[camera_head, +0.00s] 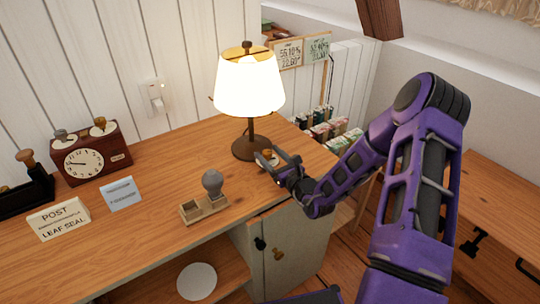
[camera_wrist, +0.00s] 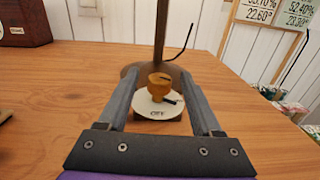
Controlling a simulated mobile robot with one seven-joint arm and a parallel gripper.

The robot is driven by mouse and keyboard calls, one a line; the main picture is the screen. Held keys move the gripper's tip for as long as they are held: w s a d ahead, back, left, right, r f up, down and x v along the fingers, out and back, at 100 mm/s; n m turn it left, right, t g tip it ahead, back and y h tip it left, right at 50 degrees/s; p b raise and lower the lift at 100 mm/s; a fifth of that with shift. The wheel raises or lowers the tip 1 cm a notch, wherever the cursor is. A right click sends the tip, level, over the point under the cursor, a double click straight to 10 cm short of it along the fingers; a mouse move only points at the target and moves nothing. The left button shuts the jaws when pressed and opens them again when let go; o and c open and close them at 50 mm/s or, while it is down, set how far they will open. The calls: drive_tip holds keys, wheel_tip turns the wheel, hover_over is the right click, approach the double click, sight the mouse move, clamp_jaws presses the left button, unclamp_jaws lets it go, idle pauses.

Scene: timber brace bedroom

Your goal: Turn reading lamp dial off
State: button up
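The reading lamp (camera_head: 249,84) stands lit on the wooden desk, with a cream shade and a dark brown stem and round base. Its dial (camera_wrist: 160,86) is a small wooden knob with a black pointer, on a pale round plate marked OFF. The pointer points right and slightly toward the wrist camera, not straight at the OFF mark. My gripper (camera_head: 268,160) is at the desk beside the lamp base. In the wrist view my gripper (camera_wrist: 158,78) is open, with one finger on each side of the knob and visible gaps. In the head view the fingers partly hide the dial.
A clock box (camera_head: 85,161), label cards (camera_head: 58,218) and a wooden tray with a grey bulb (camera_head: 212,184) stand left on the desk (camera_head: 150,225). A wall switch (camera_head: 155,98) is behind. A thin dark cord or hook (camera_wrist: 181,43) curves beside the lamp stem.

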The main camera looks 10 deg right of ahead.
clamp_jaws()
drive_tip(key=shift+a+h, duration=0.1)
drive_tip(key=shift+h, duration=0.2)
drive_tip(key=m+h+p, duration=0.2)
drive_tip(key=h+p, duration=0.1)
drive_tip(key=shift+s+a+r+m+t, duration=0.1)
drive_tip(key=shift+a+r+m+t, duration=0.1)
drive_tip(key=shift+m+t, duration=0.15)
drive_tip(key=m+h+p, duration=0.1)
drive_tip(key=h+p, duration=0.1)
drive_tip(key=p, duration=0.1)
drive_tip(key=m+h+p, duration=0.1)
drive_tip(key=h+p, duration=0.1)
drive_tip(key=p, duration=0.1)
drive_tip(key=shift+a+m+h, duration=0.1)
drive_tip(key=shift+m+h, duration=0.25)
drive_tip(key=shift+h, duration=0.05)
drive_tip(key=m+h+p, duration=0.1)
drive_tip(key=h, duration=0.1)
drive_tip(key=shift+a+f+m+h+p, duration=0.1)
drive_tip(key=shift+f+m+h+p, duration=0.2)
drive_tip(key=shift+m+h+p, duration=0.1)
drive_tip(key=shift+a+m+g+h, duration=0.1)
drive_tip(key=shift+m+g+h, duration=0.65)
drive_tip(key=shift+h, duration=0.45)
drive_tip(key=shift+m+h, duration=0.35)
drive_tip(key=shift+h, duration=0.05)
